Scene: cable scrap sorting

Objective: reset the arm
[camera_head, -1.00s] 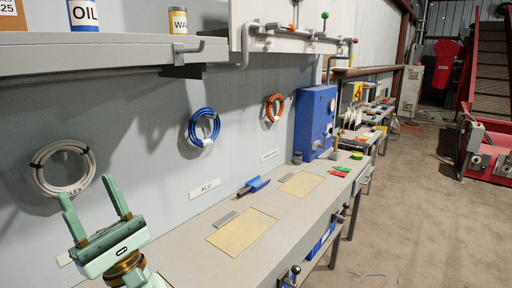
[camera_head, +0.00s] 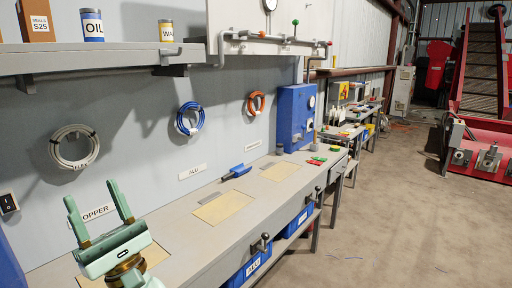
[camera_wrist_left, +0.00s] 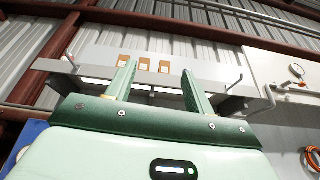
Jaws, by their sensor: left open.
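My left gripper (camera_head: 98,215) is pale green and stands at the lower left of the head view, fingers pointing up. Its two fingers are spread apart with nothing between them. It is raised in front of the workbench (camera_head: 190,238), near the "COPPER" label (camera_head: 97,213), which it partly overlaps in the picture. In the left wrist view the open fingers (camera_wrist_left: 158,85) point up towards the underside of a shelf (camera_wrist_left: 150,75) and a corrugated wall. My right gripper is not in view.
White (camera_head: 74,147), blue (camera_head: 190,118) and orange (camera_head: 256,103) cable coils hang on the wall. A blue scoop-like tool (camera_head: 238,171) and yellow mats (camera_head: 222,207) lie on the bench. A blue box (camera_head: 295,115) stands further along. Blue bins (camera_head: 250,268) sit below.

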